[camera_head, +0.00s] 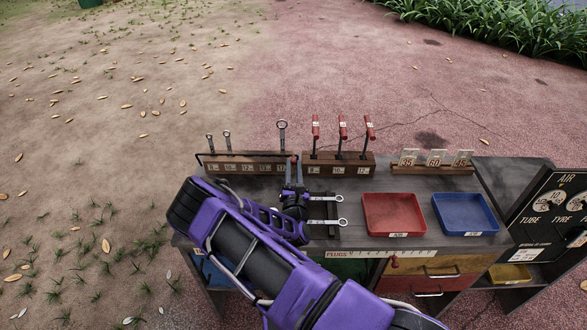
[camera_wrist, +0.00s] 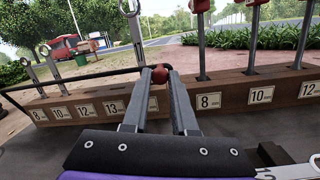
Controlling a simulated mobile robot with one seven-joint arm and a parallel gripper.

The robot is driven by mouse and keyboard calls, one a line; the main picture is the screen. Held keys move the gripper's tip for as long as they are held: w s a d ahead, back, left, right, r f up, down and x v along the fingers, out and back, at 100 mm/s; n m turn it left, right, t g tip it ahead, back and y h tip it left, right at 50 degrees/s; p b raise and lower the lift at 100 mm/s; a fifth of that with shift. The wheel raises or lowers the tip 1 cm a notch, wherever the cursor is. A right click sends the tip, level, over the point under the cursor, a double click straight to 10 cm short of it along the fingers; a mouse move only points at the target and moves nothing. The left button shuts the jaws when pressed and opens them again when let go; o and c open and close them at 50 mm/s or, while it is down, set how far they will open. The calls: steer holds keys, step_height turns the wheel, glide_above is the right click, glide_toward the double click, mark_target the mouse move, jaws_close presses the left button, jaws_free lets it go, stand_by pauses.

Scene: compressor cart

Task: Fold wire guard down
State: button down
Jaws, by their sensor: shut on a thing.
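The wire guard (camera_head: 245,154) is a thin black rod running along the wooden wrench rack (camera_head: 235,168), near its top edge. In the wrist view the wire guard (camera_wrist: 85,78) crosses in front of the wrench shafts, just above the rack. A dark red knob (camera_wrist: 158,75) sits at its right end. My gripper (camera_head: 294,163) is at this end, and in the wrist view its fingertips (camera_wrist: 158,73) are closed on the knob from both sides. Part of the knob is hidden by the fingers.
Several wrenches (camera_head: 282,135) stand in the rack. To its right, a second block (camera_head: 340,168) holds red-handled tools. Two wrenches (camera_head: 325,222) lie on the bench by my arm. A red tray (camera_head: 393,237) and a blue tray (camera_head: 466,236) are further right. Open ground lies behind.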

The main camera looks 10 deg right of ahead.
steer(key=c, duration=0.7)
jaws_free()
steer(key=v, duration=1.7)
steer(key=shift+s, duration=0.25)
